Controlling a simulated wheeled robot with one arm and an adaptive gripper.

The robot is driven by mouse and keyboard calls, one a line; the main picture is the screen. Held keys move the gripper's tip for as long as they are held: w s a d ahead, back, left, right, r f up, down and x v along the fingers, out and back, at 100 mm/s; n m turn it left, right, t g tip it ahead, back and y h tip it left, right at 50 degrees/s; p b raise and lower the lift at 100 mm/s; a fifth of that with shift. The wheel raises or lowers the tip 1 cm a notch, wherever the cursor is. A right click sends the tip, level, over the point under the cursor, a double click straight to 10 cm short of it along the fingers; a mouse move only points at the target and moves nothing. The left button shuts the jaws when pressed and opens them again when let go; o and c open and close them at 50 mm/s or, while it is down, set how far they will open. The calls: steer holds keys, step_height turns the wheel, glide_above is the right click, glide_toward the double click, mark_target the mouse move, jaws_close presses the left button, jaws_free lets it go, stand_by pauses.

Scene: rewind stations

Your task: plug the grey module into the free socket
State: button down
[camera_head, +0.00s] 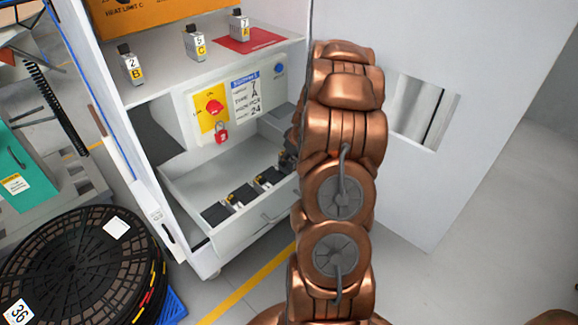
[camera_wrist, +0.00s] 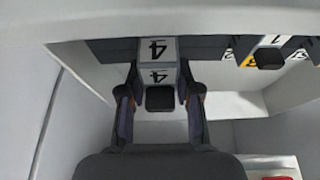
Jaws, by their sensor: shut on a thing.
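In the wrist view my gripper (camera_wrist: 159,92) is shut on a grey module (camera_wrist: 158,69), with one finger on each side. The module shows a white face with a black 4, a second 4 below it and a dark end block. Its far end meets a dark strip (camera_wrist: 105,49); I cannot tell whether it is seated there or only in front of it. In the head view my arm hides the module and nearly all of my gripper. An open drawer (camera_head: 214,189) in the white cabinet holds several dark blocks (camera_head: 242,194) in a row. I cannot make out the free socket.
Three grey modules stand on the shelf above: 2 B (camera_head: 131,66), 5 C (camera_head: 195,44) and 7 A (camera_head: 239,25), the last on a red mat (camera_head: 262,40). A red knob (camera_head: 214,107) and red padlock (camera_head: 221,132) sit on the panel. A white panel (camera_head: 440,185) stands right.

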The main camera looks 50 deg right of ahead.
mark_target(289, 167)
steer(key=f, duration=0.4)
steer(key=shift+s+a, duration=0.1)
steer(key=shift+s, duration=0.1)
steer(key=c, duration=0.8)
jaws_free()
steer(key=shift+w+r, duration=0.1)
steer(key=shift+r, duration=0.1)
steer(key=v, duration=1.2)
steer(key=shift+b, duration=0.3)
steer(key=s+a+r+n+g+y, duration=0.1)
steer(key=s+a+r+g, duration=0.2)
steer(key=a, duration=1)
steer(key=s+a+r+y, duration=0.15)
steer(key=a+r, duration=0.25)
steer(key=a, duration=1)
steer(key=s+a+r+g+h, duration=0.1)
steer(key=s+a, duration=0.4)
steer(key=s, duration=0.5)
steer(key=s+a+r+g+h, duration=0.1)
steer(key=s+a, duration=0.4)
steer(key=s, duration=0.6)
steer(key=shift+s+r+m+g, duration=0.3)
steer(key=shift+r+m+g, duration=0.15)
steer(key=shift+g, duration=0.55)
